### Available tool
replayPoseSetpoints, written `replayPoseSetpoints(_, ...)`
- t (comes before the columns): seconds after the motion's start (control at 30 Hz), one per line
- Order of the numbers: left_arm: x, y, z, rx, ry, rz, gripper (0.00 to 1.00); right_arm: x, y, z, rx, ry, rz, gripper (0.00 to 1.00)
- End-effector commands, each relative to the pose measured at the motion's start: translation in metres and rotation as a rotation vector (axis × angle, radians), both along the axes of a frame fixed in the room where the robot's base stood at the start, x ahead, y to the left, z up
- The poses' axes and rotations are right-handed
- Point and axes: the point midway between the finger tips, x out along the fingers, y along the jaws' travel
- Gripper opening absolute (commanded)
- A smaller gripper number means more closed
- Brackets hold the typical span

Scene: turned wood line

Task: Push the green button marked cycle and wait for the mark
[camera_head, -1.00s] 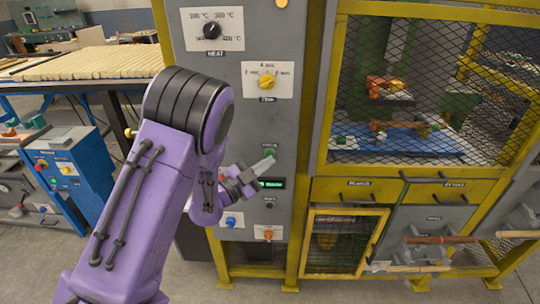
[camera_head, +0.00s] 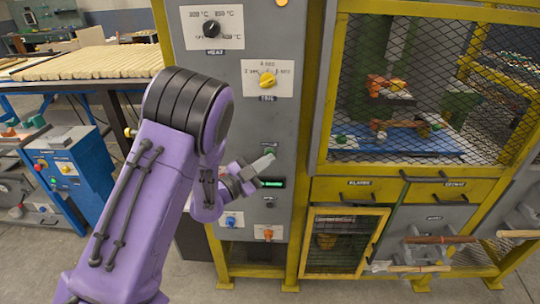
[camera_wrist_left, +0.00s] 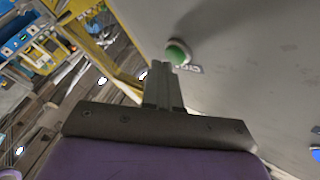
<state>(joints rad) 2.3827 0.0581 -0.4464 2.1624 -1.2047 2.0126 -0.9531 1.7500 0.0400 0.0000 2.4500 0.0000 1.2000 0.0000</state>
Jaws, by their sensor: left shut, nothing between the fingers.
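The green button (camera_wrist_left: 178,52) sits on the grey panel (camera_head: 287,130) of the machine, with a partly covered label beside it in the left wrist view. In the head view the button lies at my left gripper's fingertips and is mostly hidden. My left gripper (camera_head: 265,163) is shut and empty, its fingers pointing at the panel. In the left wrist view the closed fingertips (camera_wrist_left: 164,70) overlap the button's lower edge; I cannot tell whether they touch it. A small lit green display (camera_head: 272,184) is just below. My right gripper is not in view.
A black heat knob (camera_head: 211,29) and a yellow knob (camera_head: 267,79) are higher on the panel. A blue button (camera_head: 231,221) and an orange one (camera_head: 268,233) are below. A yellow-framed mesh cage (camera_head: 325,120) stands to the right, a blue cabinet (camera_head: 85,180) to the left.

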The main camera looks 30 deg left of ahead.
Motion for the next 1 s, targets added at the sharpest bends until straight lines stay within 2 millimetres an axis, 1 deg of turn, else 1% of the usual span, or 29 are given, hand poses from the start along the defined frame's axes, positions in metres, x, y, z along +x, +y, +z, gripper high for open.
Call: replayPoseSetpoints(1.0,0.0066,0.0041,0.0003,0.000,0.000,0.000,0.00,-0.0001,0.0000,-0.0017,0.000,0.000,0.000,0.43)
